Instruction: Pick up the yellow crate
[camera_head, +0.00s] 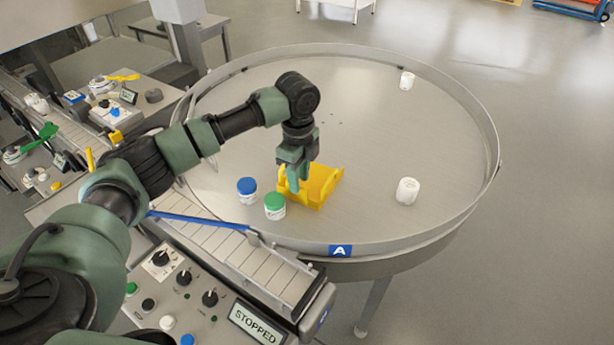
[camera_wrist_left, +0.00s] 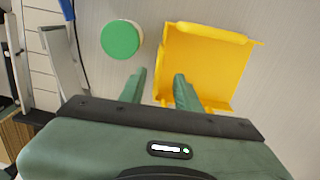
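The yellow crate (camera_head: 324,186) lies on the round metal table near its front edge. In the left wrist view the crate (camera_wrist_left: 207,62) fills the area right of centre. My left gripper (camera_head: 294,184) points down at the crate's left side. In the left wrist view its fingers (camera_wrist_left: 160,88) are apart with nothing clamped between them. One finger overlaps the crate and the other is outside its left edge. I cannot tell how deep the fingers reach around the wall. My right gripper is not in view.
A green-lidded jar (camera_head: 275,206) and a blue-lidded jar (camera_head: 247,188) stand close left of the crate. White jars (camera_head: 407,191) (camera_head: 407,80) stand farther right and at the back. A raised rim (camera_head: 487,130) rings the table. A conveyor (camera_head: 235,245) meets its front left.

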